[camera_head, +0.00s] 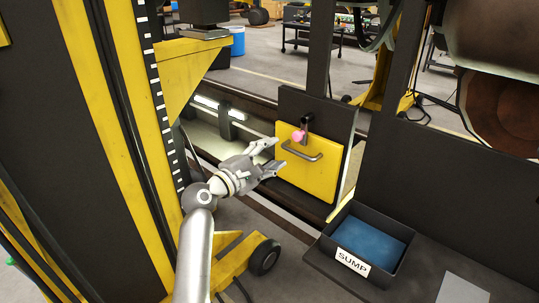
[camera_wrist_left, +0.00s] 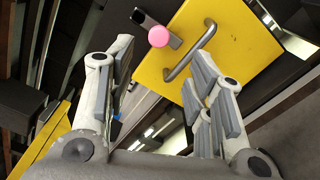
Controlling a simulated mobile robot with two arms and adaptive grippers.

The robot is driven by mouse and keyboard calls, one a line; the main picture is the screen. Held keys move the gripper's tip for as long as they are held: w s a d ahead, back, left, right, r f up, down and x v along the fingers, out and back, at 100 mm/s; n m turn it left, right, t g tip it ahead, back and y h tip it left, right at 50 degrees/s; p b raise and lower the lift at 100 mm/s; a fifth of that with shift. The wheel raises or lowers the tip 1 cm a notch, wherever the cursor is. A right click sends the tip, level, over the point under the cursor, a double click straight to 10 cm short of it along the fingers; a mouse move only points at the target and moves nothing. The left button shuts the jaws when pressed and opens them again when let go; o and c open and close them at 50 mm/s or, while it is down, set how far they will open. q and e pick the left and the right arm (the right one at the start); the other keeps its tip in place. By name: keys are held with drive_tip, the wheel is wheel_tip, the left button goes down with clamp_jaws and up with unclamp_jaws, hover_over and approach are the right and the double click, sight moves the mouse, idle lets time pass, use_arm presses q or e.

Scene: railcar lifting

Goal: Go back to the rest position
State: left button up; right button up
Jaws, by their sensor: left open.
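My left gripper (camera_head: 272,158) is open and empty in front of a yellow panel (camera_head: 326,182) in the head view. The panel has a grey bar handle (camera_head: 302,151) and, above it, a dark lever with a pink knob (camera_head: 298,136). In the left wrist view, the open fingers (camera_wrist_left: 160,90) frame empty space. The handle (camera_wrist_left: 190,52) and pink knob (camera_wrist_left: 158,36) show beyond the fingertips, and nothing is between the fingers. My right gripper is in neither view.
A yellow and black lifting column (camera_head: 118,120) stands close at the left, with a wheeled yellow foot (camera_head: 236,262) below my arm. A dark bin labelled SUMP (camera_head: 352,262) sits at the lower right. A blue barrel (camera_head: 237,41) and a cart (camera_head: 312,38) stand far back.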

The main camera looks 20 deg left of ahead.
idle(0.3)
use_arm(q)
wheel_tip(320, 180, down, 23)
drive_tip(key=d+m+g+y+b, duration=0.1)
drive_tip(key=m+g+y+b, duration=0.1)
drive_tip(key=m+g, duration=0.15)
drive_tip(key=s+d+f+m+g+y, duration=0.15)
drive_tip(key=s+f, duration=0.25)
drive_tip(key=f, duration=0.4)
drive_tip(key=s+a+f+m+g+b, duration=0.1)
drive_tip(key=s+f+g, duration=0.15)
drive_tip(key=f, duration=0.45)
drive_tip(key=s+d+f+m+g, duration=0.1)
drive_tip(key=s+f, duration=0.4)
drive_tip(key=f, duration=0.3)
drive_tip(key=s+f+m+g+y+b, duration=0.1)
drive_tip(key=s+f+m+g, duration=0.3)
drive_tip(key=s+f, duration=0.95)
drive_tip(key=s+f+m+g+y+b, duration=0.15)
drive_tip(key=s+f+m, duration=0.35)
drive_tip(key=s+f, duration=0.85)
drive_tip(key=s+a+f+m+g+b, duration=0.1)
drive_tip(key=s+m, duration=0.4)
drive_tip(key=s, duration=1.3)
drive_tip(key=shift+s+a+f+g, duration=0.4)
drive_tip(key=shift+a+f+g, duration=0.1)
drive_tip(key=shift+a+f, duration=0.1)
